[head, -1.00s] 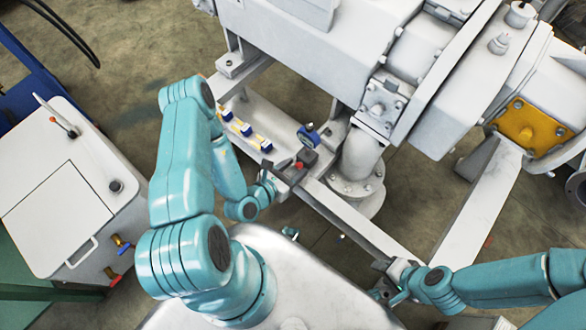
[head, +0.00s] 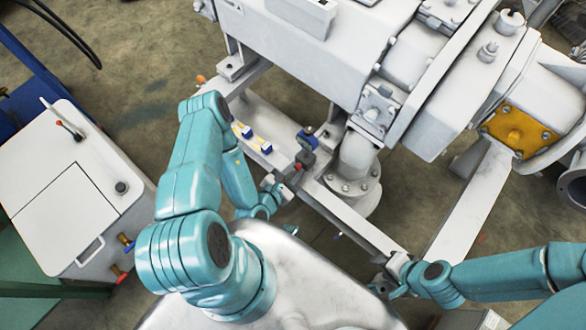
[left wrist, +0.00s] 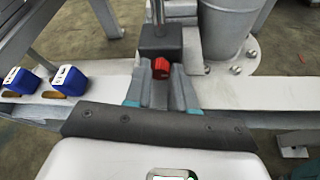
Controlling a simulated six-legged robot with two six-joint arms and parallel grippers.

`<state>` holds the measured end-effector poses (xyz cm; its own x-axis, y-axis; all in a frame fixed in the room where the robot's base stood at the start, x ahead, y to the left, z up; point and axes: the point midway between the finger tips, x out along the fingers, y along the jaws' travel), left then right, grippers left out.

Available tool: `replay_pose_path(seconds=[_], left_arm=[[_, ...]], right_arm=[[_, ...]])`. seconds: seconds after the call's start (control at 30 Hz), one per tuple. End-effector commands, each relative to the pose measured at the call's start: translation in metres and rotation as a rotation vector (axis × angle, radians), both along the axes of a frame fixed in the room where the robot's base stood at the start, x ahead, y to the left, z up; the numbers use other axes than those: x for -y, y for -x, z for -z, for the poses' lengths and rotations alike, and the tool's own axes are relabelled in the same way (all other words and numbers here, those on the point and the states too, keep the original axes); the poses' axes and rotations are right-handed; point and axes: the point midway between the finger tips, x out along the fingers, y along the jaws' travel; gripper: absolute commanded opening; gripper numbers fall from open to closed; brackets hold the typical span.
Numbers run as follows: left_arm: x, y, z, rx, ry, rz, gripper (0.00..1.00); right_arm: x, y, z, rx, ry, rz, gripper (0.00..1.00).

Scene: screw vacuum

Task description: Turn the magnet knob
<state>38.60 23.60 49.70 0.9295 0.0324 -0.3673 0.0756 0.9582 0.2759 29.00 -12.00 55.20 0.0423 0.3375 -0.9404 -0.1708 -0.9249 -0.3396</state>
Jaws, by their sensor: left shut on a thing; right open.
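The magnet base is a dark grey block (left wrist: 160,42) on the pale frame beam, with a small red knob (left wrist: 161,67) on its near face in the left wrist view. In the head view the red knob (head: 297,167) shows just beyond my left gripper (head: 283,183). In the left wrist view the fingers of my left gripper (left wrist: 161,80) are shut on the red knob, one on each side. A blue gauge (head: 306,140) stands by the block in the head view. My right gripper (head: 388,285) is open near the frame's front, partly hidden by its own wrist.
Two blue-and-white blocks lie on the beam to the left; one (left wrist: 72,80) is closest to the gripper. A grey flanged pipe (head: 354,165) stands right of the magnet base. Large grey machinery (head: 330,60) fills the back. A white cabinet (head: 75,200) stands at left.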

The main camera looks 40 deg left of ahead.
Motion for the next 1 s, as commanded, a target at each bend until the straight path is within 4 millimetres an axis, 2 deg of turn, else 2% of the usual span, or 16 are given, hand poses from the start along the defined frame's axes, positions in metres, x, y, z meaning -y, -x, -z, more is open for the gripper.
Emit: replay_pose_path(seconds=[0.03,0.07,0.1,0.13,0.4,0.53,0.8,1.0], left_arm=[[0.000,0.000,0.000,0.000,0.000,-0.001,0.00],[0.000,0.000,0.000,0.000,0.000,-0.001,0.31],[0.000,0.000,0.000,0.000,0.000,0.000,0.44],[0.000,0.000,0.000,0.000,0.000,0.000,0.50],[0.000,0.000,0.000,0.000,0.002,-0.001,0.50],[-0.001,0.009,-0.004,-0.005,0.003,-0.003,0.50],[0.001,0.063,-0.026,-0.006,0.008,-0.011,0.50],[0.001,0.093,-0.036,-0.004,0.003,-0.008,0.50]], right_arm=[[0.000,0.000,0.000,0.000,0.000,0.000,0.43],[0.000,0.000,0.000,0.000,0.000,0.000,0.43],[0.000,0.000,0.000,0.000,0.000,0.000,0.43],[0.000,0.000,0.000,0.000,0.000,0.000,0.43],[0.000,0.000,0.000,0.000,0.000,0.000,0.43],[0.000,0.000,-0.004,0.000,0.000,0.000,0.43],[0.000,0.000,-0.019,0.000,0.000,0.000,0.43],[0.000,0.000,-0.023,0.000,0.000,0.000,0.43]])
